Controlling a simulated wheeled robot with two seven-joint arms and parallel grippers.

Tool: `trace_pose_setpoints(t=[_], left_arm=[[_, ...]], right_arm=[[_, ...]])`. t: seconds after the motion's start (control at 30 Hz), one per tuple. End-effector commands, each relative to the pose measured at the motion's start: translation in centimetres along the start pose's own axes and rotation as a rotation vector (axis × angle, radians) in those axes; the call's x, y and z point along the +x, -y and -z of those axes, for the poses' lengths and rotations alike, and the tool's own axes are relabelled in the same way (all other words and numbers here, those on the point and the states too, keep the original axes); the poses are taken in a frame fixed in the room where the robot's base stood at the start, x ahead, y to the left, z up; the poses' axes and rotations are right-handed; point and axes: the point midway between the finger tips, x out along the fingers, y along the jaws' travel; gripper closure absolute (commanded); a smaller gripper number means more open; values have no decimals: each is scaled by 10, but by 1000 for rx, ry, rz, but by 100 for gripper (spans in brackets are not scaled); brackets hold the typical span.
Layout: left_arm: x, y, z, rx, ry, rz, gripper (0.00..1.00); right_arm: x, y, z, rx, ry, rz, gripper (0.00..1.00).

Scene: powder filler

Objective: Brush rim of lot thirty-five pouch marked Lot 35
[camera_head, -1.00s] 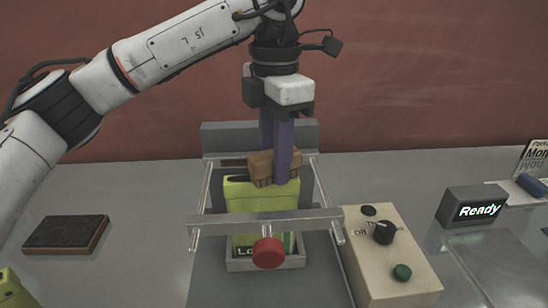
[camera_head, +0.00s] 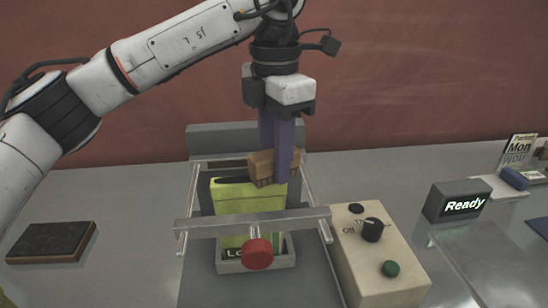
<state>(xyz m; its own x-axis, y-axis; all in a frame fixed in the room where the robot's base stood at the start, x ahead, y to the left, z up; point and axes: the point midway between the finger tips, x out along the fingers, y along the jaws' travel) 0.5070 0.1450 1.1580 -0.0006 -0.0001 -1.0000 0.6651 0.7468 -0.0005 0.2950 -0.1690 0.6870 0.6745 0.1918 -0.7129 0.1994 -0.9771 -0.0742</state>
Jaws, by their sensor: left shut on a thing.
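A yellow-green pouch (camera_head: 247,200) stands upright in a metal holder (camera_head: 256,264). Its printed label shows only in part, as "Lo", below the clamp bar. My left gripper (camera_head: 275,168) is above the pouch, shut on a brown brush (camera_head: 262,165). The brush is at the pouch's top rim, towards its right side; its lower edge overlaps the rim in this view, and I cannot tell how firmly it touches. A dark opening shows along the rim left of the brush. My right gripper is not in view.
A clamp bar (camera_head: 205,226) with a red knob (camera_head: 257,254) crosses the pouch's front. A beige control box (camera_head: 376,264) with a dial and green button stands right. A "Ready" display (camera_head: 457,201) is beyond it. A dark pad (camera_head: 52,241) lies left.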

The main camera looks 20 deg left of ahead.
Motion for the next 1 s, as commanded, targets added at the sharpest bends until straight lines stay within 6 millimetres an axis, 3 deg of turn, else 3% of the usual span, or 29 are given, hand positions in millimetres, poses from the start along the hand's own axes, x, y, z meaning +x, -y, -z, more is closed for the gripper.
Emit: trace_pose_setpoints(t=[0.6,1.0], left_arm=[[-51,0,0,-1,4,-2,90],[-59,0,0,1,3,0,90]], right_arm=[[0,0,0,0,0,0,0],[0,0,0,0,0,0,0]])
